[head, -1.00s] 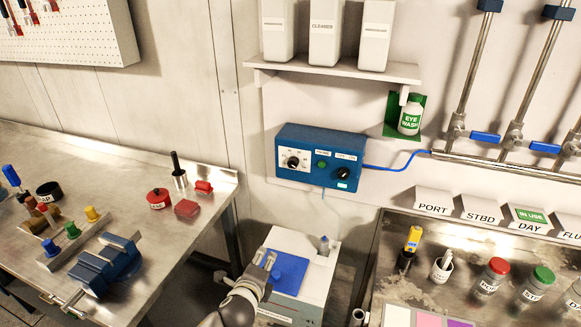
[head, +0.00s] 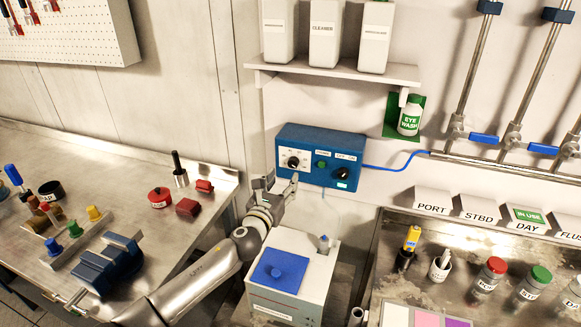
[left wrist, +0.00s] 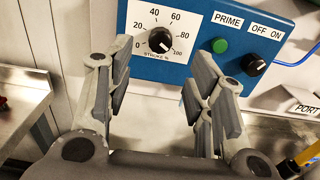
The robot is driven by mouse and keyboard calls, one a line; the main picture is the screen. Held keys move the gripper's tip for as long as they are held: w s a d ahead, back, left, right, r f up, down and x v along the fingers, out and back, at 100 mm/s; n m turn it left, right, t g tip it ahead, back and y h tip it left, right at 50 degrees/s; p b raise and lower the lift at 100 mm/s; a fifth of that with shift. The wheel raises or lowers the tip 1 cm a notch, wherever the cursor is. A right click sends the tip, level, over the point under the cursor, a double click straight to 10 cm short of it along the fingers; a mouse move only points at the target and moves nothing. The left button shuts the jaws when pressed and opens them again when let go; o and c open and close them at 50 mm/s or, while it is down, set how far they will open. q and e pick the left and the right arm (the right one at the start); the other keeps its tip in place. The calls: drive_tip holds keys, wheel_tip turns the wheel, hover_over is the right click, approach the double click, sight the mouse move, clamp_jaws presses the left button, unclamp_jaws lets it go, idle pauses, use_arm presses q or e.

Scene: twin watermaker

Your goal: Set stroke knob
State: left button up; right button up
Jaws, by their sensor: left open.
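The stroke knob (head: 293,162) is a black dial with a white scale on the left of the blue control box (head: 318,140). In the left wrist view the stroke knob (left wrist: 160,40) shows a scale from 0 to 100, and its white mark seems to point to the lower right, near 100. My left gripper (head: 282,181) is open and empty, just below and in front of the knob. In the left wrist view its fingers (left wrist: 163,62) stand apart on either side of the knob, not touching it. My right gripper is not in view.
A green PRIME button (left wrist: 219,46) and a black OFF/ON knob (left wrist: 253,65) sit right of the stroke knob. A shelf with bottles (head: 335,72) hangs above. A white unit with a blue lid (head: 281,270) stands below. A steel bench (head: 130,190) is at left.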

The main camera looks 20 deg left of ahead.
sight(292, 165)
use_arm(q)
drive_tip(key=shift+w+d, duration=0.15)
drive_tip(key=shift+w, duration=3.65)
drive_tip(key=c, duration=1)
drive_tip(key=shift+c, duration=0.2)
drive_tip(key=shift+n, duration=0.3)
